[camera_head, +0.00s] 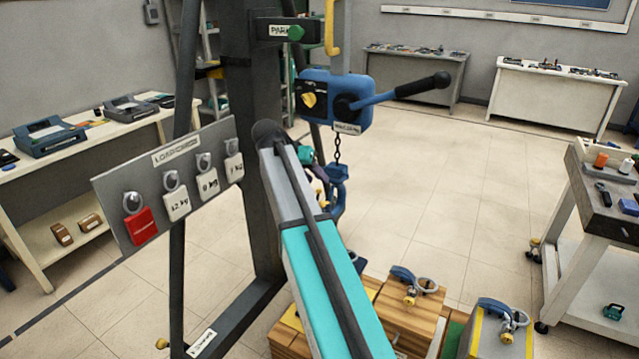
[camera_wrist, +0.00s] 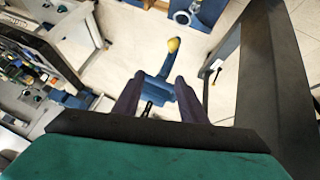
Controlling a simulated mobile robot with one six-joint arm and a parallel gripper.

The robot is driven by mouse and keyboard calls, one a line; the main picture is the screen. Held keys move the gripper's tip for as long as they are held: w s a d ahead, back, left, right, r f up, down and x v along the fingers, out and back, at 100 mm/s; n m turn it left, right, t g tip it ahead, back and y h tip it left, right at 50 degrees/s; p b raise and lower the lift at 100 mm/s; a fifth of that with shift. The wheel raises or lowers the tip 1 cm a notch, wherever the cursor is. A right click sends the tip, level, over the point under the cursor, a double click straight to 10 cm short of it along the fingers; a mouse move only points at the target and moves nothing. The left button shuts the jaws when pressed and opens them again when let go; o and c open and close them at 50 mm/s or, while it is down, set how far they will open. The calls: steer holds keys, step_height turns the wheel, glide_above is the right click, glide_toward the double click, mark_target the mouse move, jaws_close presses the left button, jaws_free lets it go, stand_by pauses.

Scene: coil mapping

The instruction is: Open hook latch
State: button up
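A blue hook (camera_head: 337,190) hangs on a short chain below the blue lever hoist (camera_head: 335,98) in the head view. In the wrist view a blue hook part with a yellow-tipped piece (camera_wrist: 171,60) lies ahead of and between my fingertips; whether that piece is the latch, and whether the latch is open, I cannot tell. My gripper (camera_wrist: 159,80) has its two dark fingers apart, and I see no clear contact with the blue part. In the head view my gripper (camera_head: 318,172) is just left of the hook, partly hidden by my turquoise arm.
A dark frame post (camera_head: 255,130) stands close by on the left, with a load board (camera_head: 185,180) holding padlock-like tags. Blue-topped loads with rings stand below, including a wooden one (camera_head: 410,310) and a yellow-grey one (camera_head: 495,335).

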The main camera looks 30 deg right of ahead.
steer(key=b+v, duration=0.1)
steer(key=v, duration=0.7)
steer(key=shift+a+r, duration=0.25)
steer(key=shift+r, duration=0.1)
steer(key=shift+w+f, duration=0.1)
